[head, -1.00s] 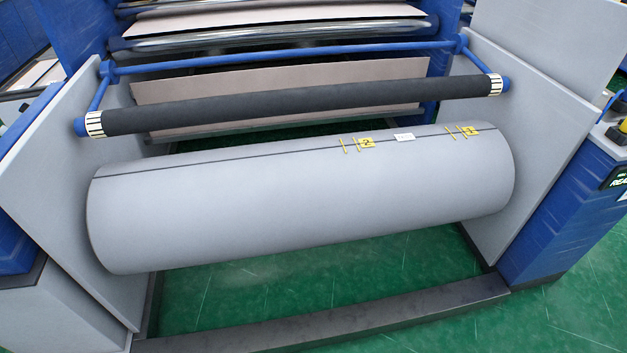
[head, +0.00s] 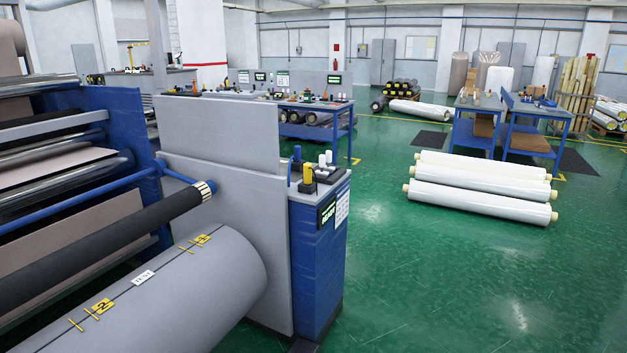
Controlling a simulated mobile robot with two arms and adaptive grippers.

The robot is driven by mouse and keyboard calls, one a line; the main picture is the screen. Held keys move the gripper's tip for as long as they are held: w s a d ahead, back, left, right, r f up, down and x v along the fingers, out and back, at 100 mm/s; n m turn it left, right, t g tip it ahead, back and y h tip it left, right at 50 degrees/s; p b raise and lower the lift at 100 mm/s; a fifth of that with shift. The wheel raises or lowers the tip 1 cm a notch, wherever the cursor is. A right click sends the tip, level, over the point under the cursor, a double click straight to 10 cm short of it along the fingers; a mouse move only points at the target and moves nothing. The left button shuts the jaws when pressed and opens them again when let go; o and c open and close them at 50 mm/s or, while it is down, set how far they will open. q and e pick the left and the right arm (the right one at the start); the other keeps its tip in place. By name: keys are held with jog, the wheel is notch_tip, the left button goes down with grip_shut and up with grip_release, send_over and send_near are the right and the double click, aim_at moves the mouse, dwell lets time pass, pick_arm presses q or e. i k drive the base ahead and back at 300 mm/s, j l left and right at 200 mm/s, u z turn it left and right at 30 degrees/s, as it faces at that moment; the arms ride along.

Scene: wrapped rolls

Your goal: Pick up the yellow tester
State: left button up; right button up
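A small upright yellow object with a dark top (head: 307,174), which looks like the yellow tester, stands on top of the blue cabinet (head: 318,262) at the right end of the roll machine. A blue item and several white items stand close around it on the same top. Neither of my grippers shows in the head view.
The large grey roll (head: 190,290) and a grey side panel (head: 235,215) lie left of the cabinet. Wrapped white rolls (head: 480,185) lie on the floor at the right. Blue workbenches (head: 325,130) stand farther back. The green floor (head: 430,275) right of the cabinet is clear.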

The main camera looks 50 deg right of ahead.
aim_at(308, 172)
jog(key=z, duration=1.5)
jog(key=i+l+u, duration=0.25)
jog(key=u, duration=0.25)
jog(key=i+l+u, duration=0.15)
jog(key=l+u, duration=0.15)
jog(key=u, duration=0.15)
jog(key=i+l+u, duration=0.1)
jog(key=l, duration=0.4)
jog(key=i+l+u, duration=0.1)
jog(key=l, duration=0.4)
jog(key=i+l+u, duration=0.1)
jog(key=i+l, duration=0.15)
jog(key=l, duration=0.3)
jog(key=i+l+u, duration=0.1)
jog(key=l, duration=0.45)
jog(key=i+l+u, duration=0.1)
jog(key=l, duration=0.4)
